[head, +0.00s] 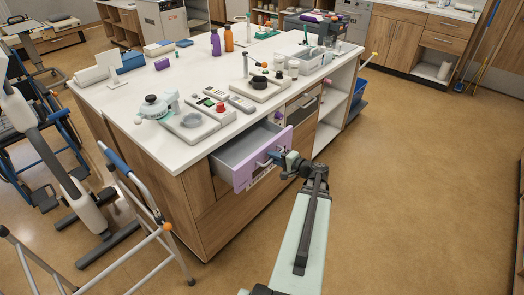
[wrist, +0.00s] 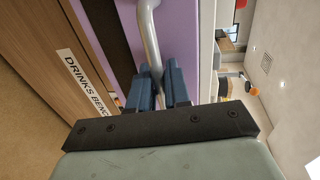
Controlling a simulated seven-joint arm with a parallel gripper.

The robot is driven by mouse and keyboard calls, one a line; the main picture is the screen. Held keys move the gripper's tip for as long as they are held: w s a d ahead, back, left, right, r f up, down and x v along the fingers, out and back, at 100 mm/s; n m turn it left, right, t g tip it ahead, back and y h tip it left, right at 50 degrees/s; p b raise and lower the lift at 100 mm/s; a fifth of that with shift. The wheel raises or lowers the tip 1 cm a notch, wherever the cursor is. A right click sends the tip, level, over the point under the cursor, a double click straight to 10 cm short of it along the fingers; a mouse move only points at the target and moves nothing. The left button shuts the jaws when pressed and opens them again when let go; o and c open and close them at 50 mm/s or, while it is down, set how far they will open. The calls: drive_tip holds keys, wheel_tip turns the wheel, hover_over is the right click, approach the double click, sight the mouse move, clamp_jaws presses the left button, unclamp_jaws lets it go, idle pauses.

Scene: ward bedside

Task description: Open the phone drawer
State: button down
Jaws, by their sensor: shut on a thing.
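A drawer with a lilac front (head: 243,175) stands pulled out from the near side of the white-topped bench. Its grey inside shows from above, and I see nothing lying in the part in view. My gripper (head: 273,159) is at the drawer front, shut on the metal bar handle (head: 262,164). In the wrist view, the blue fingers of my gripper (wrist: 161,82) close around the curved handle (wrist: 150,35), with the lilac front (wrist: 182,30) behind it. I cannot read any phone label on the drawer.
The bench top (head: 165,125) carries a kettle-like pot (head: 158,107), remotes (head: 241,104), bottles (head: 228,40) and a grey tray (head: 310,62). A walking frame (head: 150,205) stands left of the drawer. A "DRINKS BENC…" label (wrist: 83,82) is on the wood. The floor at right is clear.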

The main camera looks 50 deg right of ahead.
drive_tip(key=f+v, duration=0.1)
drive_tip(key=v, duration=0.5)
drive_tip(key=shift+s, duration=0.15)
drive_tip(key=shift+f, duration=0.1)
drive_tip(key=c, duration=1.3)
unclamp_jaws()
drive_tip(key=v, duration=1.4)
drive_tip(key=shift+f, duration=0.1)
